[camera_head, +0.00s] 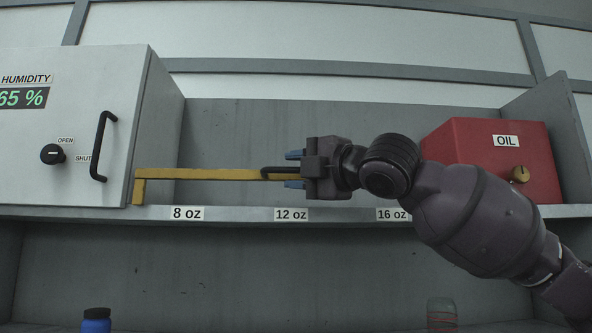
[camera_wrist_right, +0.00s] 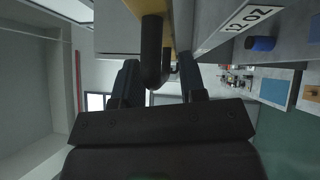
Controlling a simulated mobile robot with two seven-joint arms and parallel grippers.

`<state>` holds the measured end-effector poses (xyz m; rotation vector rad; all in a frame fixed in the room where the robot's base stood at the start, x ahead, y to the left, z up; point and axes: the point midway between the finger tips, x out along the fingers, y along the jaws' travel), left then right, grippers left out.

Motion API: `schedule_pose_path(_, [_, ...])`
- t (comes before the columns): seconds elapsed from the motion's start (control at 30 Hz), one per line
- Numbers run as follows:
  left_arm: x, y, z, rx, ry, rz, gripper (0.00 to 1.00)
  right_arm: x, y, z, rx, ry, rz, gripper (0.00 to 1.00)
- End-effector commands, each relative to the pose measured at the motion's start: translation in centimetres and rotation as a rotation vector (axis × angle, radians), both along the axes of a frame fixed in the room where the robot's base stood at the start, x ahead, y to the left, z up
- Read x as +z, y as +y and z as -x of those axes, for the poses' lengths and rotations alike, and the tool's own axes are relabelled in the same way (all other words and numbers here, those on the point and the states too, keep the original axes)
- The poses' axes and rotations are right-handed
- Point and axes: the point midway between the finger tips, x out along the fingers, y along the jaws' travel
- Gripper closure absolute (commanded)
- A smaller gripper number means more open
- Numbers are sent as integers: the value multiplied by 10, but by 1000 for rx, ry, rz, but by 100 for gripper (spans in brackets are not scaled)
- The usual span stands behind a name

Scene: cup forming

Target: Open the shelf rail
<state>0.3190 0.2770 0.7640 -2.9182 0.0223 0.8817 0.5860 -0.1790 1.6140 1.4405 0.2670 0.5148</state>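The shelf rail (camera_head: 205,174) is a yellow bar in front of the shelf, with a bent-down left end by the cabinet and a black handle (camera_head: 267,170) near its right end. My right gripper (camera_head: 292,170) is open, with its two blue-tipped fingers above and below the handle and gaps between. In the right wrist view, the handle (camera_wrist_right: 152,50) shows between the fingers, and part of the yellow rail (camera_wrist_right: 180,25) lies behind it. The rail's right end is hidden by my gripper. My left gripper is not in view.
A white cabinet (camera_head: 75,125) with a humidity display, knob and black handle stands left. A red OIL box (camera_head: 470,150) with a brass knob is on the right of the shelf. The shelf edge (camera_head: 240,214) carries size labels.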

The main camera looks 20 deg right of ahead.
Motion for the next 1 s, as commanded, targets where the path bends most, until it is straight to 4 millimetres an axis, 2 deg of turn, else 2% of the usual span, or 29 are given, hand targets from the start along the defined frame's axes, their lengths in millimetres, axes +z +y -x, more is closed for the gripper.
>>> schedule_pose_path(0.37, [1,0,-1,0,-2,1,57,1,2,-4,-1,-1,1,62])
schedule_pose_path(0.6, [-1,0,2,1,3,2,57,1,2,-4,-1,0,0,99])
schedule_pose_path(0.63, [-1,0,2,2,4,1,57,0,2,-4,-1,0,0,100])
schedule_pose_path(1.0, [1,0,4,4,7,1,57,1,2,-6,-2,-7,2,100])
